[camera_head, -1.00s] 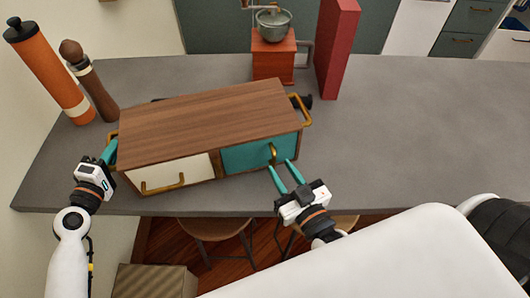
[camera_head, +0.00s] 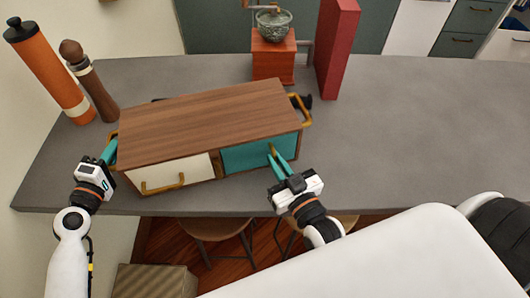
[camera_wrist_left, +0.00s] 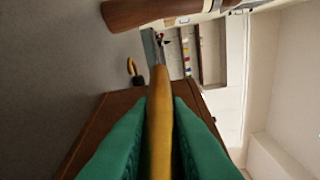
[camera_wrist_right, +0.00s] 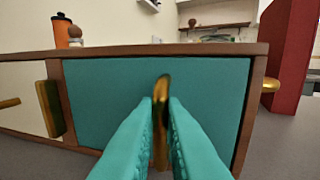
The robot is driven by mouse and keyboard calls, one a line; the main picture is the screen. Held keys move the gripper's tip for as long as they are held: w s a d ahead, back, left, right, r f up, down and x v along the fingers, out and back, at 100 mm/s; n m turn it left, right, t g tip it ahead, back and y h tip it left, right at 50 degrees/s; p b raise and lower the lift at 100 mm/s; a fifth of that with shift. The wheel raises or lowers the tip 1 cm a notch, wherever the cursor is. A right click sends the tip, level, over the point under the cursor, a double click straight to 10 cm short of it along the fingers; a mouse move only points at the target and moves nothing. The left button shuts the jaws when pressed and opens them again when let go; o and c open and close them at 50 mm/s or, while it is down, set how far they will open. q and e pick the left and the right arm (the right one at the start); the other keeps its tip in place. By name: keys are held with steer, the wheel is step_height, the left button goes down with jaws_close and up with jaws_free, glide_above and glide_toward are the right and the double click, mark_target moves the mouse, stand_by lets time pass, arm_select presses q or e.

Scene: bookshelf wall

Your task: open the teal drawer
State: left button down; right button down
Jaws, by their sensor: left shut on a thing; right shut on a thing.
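The wooden box (camera_head: 200,118) stands on the grey counter, with a cream drawer (camera_head: 160,170) at the front left and the teal drawer (camera_head: 246,156) at the front right. The teal drawer front (camera_wrist_right: 100,95) looks flush with the box frame in the right wrist view. My right gripper (camera_head: 277,162) is shut on the teal drawer's brass handle (camera_wrist_right: 161,90). My left gripper (camera_head: 111,151) is shut on the brass side handle (camera_wrist_left: 159,120) at the box's left end.
A brass side handle (camera_head: 301,108) is on the box's right end. A red coffee grinder (camera_head: 273,58) and a red upright block (camera_head: 336,45) stand behind it. An orange bottle (camera_head: 50,75) and a brown mill (camera_head: 88,80) stand at the left. The counter at right is clear.

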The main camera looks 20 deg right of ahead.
steer(key=shift+s, duration=0.1)
stand_by(0.5)
steer(key=shift+s+f, duration=0.15)
steer(key=shift+s, duration=0.5)
steer(key=c, duration=1.3)
jaws_free()
steer(key=shift+c, duration=0.2)
steer(key=s+d, duration=0.1)
steer(key=s, duration=1.1)
steer(key=shift+d, duration=0.15)
